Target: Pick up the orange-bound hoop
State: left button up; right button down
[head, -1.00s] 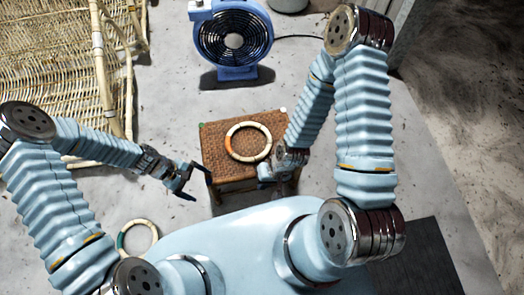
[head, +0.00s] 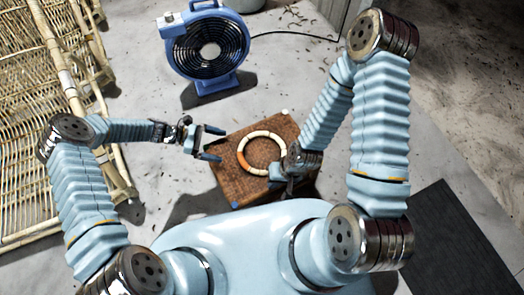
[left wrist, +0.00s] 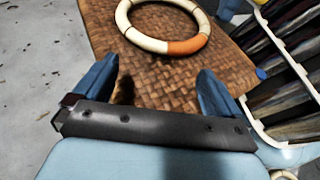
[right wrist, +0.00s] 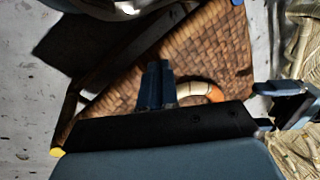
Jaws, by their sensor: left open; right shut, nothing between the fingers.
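The orange-bound hoop (head: 262,134) is a cream ring with one orange section, lying flat on a brown woven stool top (head: 230,180). In the left wrist view the hoop (left wrist: 148,42) lies ahead of my left gripper, its orange part toward the right. My left gripper (head: 210,143) is open and empty at the stool's left edge, apart from the hoop. My right gripper (head: 277,183) is shut and empty by the hoop's lower right side. In the right wrist view the shut fingers (right wrist: 157,85) hide part of the hoop (right wrist: 195,90).
A blue fan (head: 207,47) stands on the floor behind the stool. Rattan furniture (head: 40,130) fills the left side. A dark mat (head: 455,235) lies at the right. Small coloured dots mark the stool's corners. Floor between fan and stool is clear.

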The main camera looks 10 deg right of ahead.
aim_at(238, 151)
pick_arm(q)
jog(key=shift+p+x, duration=0.4)
jog(key=shift+x, duration=2.35)
jog(key=shift+s+a+f, duration=0.1)
jog(key=shift+s, duration=0.15)
jog(key=shift+c, duration=0.4)
jog(key=shift+w+a, duration=0.1)
jog(key=c, duration=1.6)
jog(key=shift+o, duration=0.2)
